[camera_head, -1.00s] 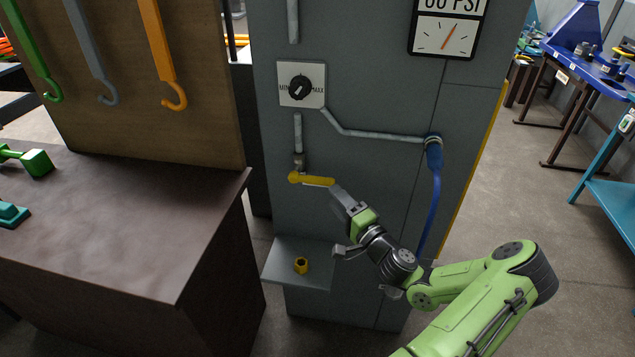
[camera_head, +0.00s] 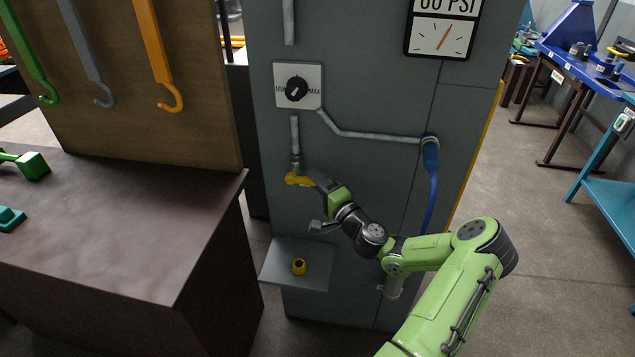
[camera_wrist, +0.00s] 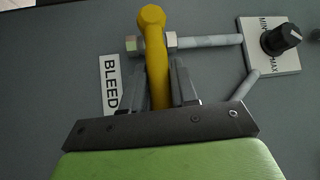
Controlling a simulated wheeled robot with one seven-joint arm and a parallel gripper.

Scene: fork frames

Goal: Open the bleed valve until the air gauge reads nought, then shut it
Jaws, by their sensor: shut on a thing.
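The bleed valve's yellow lever (camera_head: 297,180) sits at the lower end of a grey vertical pipe on the grey cabinet. In the wrist view the lever (camera_wrist: 153,50) runs down between the two fingers of my gripper (camera_wrist: 160,88), beside a label reading BLEED (camera_wrist: 110,83). My gripper (camera_head: 318,184) is shut on the lever and hides its right part in the head view. The lever lies about level across the pipe. The air gauge (camera_head: 441,37) is at the upper right, with a display reading 60 PSI, its first digit partly cut off. Its orange needle points up and right.
A MIN/MAX knob (camera_head: 297,88) is above the valve. A blue hose (camera_head: 431,185) hangs to the right. A small shelf (camera_head: 318,268) below holds a yellow nut (camera_head: 299,267). A dark bench (camera_head: 110,220) stands left, under hanging hooks.

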